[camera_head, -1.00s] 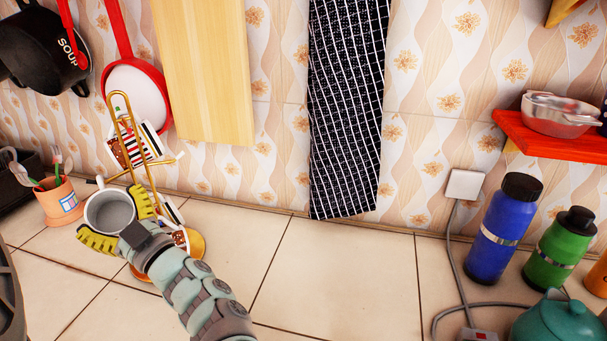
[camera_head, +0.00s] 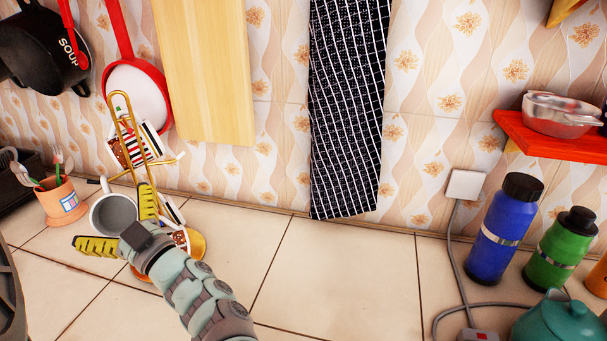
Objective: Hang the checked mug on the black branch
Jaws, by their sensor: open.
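A plain pale mug (camera_head: 113,215), grey inside, is by the gold mug stand (camera_head: 123,110) at the left of the head view. Its mouth faces me and its handle points up. No checked pattern shows on the side I see. A small dark tip (camera_head: 93,181) beside the handle may be the black branch; I cannot tell whether the handle is over it. My gripper (camera_head: 112,214) is open, its yellow fingers spread below and right of the mug. The lower finger is apart from it; contact with the right finger is unclear.
Patterned mugs (camera_head: 136,148) hang on the stand, partly hidden by my arm. An orange utensil pot (camera_head: 61,203) stands to the left. Bottles (camera_head: 503,230) and a teal teapot (camera_head: 560,322) stand at the right. The tiled counter (camera_head: 330,270) is clear in the middle.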

